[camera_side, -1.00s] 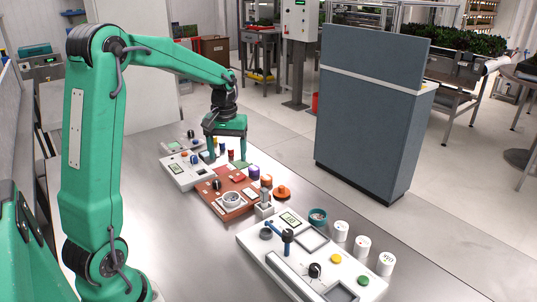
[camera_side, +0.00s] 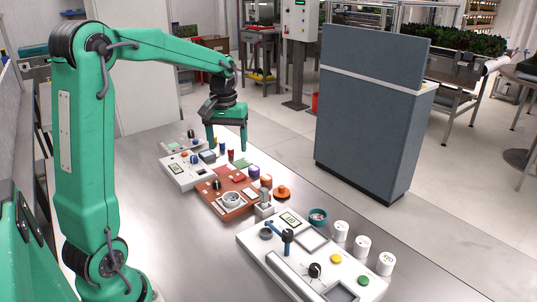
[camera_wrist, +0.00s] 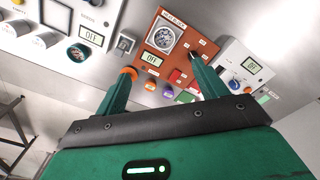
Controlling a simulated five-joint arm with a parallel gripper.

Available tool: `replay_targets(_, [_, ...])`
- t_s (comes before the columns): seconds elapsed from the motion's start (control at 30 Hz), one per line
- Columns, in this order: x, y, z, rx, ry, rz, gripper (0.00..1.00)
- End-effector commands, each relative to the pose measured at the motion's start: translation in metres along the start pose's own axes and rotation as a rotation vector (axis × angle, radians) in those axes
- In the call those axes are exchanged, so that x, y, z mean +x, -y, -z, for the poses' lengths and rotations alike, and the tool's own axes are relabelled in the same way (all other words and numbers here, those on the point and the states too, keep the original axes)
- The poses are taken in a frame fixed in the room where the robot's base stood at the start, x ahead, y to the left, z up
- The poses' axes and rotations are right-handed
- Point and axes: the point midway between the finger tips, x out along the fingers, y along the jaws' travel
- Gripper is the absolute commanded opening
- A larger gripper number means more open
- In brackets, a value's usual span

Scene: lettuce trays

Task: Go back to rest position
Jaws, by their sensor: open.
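My gripper (camera_side: 227,143) is green with two fingers pointing down. It is open and empty, and hangs above the far end of the steel table (camera_side: 180,235). In the wrist view my gripper (camera_wrist: 158,85) shows its two fingers spread apart, with the table surface and small items between and beyond them. A red-brown panel (camera_side: 238,210) with a round dish lies just in front of and below my gripper; it also shows in the wrist view (camera_wrist: 182,28).
A white panel (camera_side: 300,255) with knobs lies at the table's near right. Another white panel (camera_side: 190,172) lies at the far left. Several white cups (camera_side: 362,247) stand along the right edge. Small coloured containers stand below my gripper. A grey cabinet (camera_side: 365,120) stands beyond the table.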

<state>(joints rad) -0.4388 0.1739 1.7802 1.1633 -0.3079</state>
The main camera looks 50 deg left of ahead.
Motion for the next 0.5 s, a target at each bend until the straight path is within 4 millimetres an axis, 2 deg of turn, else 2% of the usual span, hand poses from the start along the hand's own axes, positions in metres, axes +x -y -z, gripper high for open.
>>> replay_targets(0.17, [-0.016, -0.012, -0.027, 0.081, -0.049, -0.017, 0.72])
replay_targets(0.5, [-0.043, -0.03, -0.097, 0.288, -0.173, -0.065, 0.72])
